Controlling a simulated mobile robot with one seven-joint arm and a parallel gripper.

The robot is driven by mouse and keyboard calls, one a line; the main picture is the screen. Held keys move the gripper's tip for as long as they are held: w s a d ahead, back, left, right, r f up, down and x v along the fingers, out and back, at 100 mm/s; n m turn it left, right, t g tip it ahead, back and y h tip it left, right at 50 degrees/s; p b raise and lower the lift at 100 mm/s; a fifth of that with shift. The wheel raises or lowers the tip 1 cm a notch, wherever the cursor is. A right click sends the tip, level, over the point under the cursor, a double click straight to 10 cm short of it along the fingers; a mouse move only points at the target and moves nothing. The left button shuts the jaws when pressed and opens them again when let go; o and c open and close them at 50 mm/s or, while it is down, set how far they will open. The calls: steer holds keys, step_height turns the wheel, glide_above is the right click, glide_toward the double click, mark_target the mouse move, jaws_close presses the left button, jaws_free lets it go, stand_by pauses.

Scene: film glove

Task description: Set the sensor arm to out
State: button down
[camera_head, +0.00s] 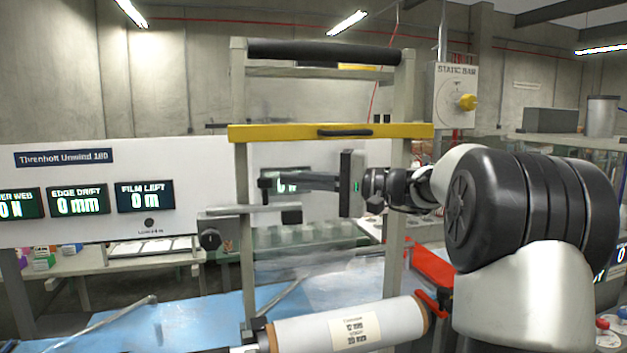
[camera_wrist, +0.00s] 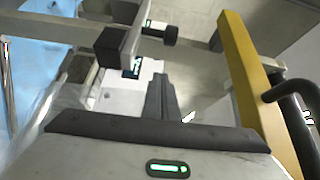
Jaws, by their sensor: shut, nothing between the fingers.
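What looks like the sensor arm is a pale horizontal bar (camera_head: 240,209) on the left post of the upright frame, with a dark block (camera_head: 291,216) at its right end. The dark block also shows in the wrist view (camera_wrist: 117,43), left of and beyond my fingertips. My gripper (camera_head: 268,183) reaches left through the frame, its fingers shut and empty. The fingertips are a little above the bar in the head view and look apart from it. In the wrist view, the closed fingers (camera_wrist: 159,80) point away from the camera, with a gap to the dark block.
A yellow crossbar (camera_head: 290,132) with a dark handle spans the frame above my gripper; it runs close on the right in the wrist view. A film roll (camera_head: 345,328) lies below. A dark knob (camera_head: 209,239) and display panel (camera_head: 148,196) are at left. A red part (camera_head: 433,268) is below my arm.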

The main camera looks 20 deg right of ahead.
steer(key=shift+s+a, duration=0.55)
steer(key=shift+a, duration=0.35)
steer(key=shift+s+a, duration=0.55)
steer(key=shift+a, duration=0.35)
steer(key=shift+a+f, duration=0.1)
steer(key=shift+f, duration=0.05)
